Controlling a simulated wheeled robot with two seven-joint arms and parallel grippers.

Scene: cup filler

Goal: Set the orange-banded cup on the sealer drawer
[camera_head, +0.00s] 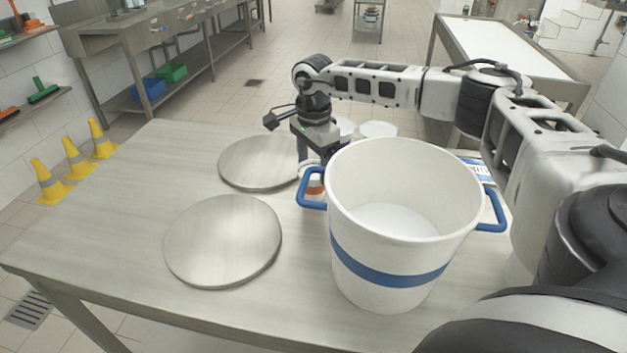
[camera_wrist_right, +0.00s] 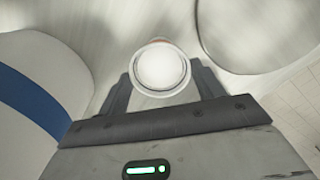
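The orange-banded cup (camera_head: 316,187) stands on the steel table, just left of a white bucket and partly hidden by its blue handle. In the right wrist view the cup (camera_wrist_right: 161,68) is seen from above, its round white top centred between my right fingers. My right gripper (camera_head: 316,160) reaches down over the cup from behind the bucket. In the wrist view its fingers (camera_wrist_right: 163,80) flank the cup closely; whether they press on it I cannot tell. My left gripper is out of view. I cannot make out a sealer drawer.
The large white bucket (camera_head: 385,262) with a blue band stands right beside the cup. Two round steel plates (camera_head: 222,242) (camera_head: 258,163) lie left of it. White round containers (camera_head: 378,130) stand behind the bucket. The table's left part is clear. Yellow cones (camera_head: 74,160) stand on the floor.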

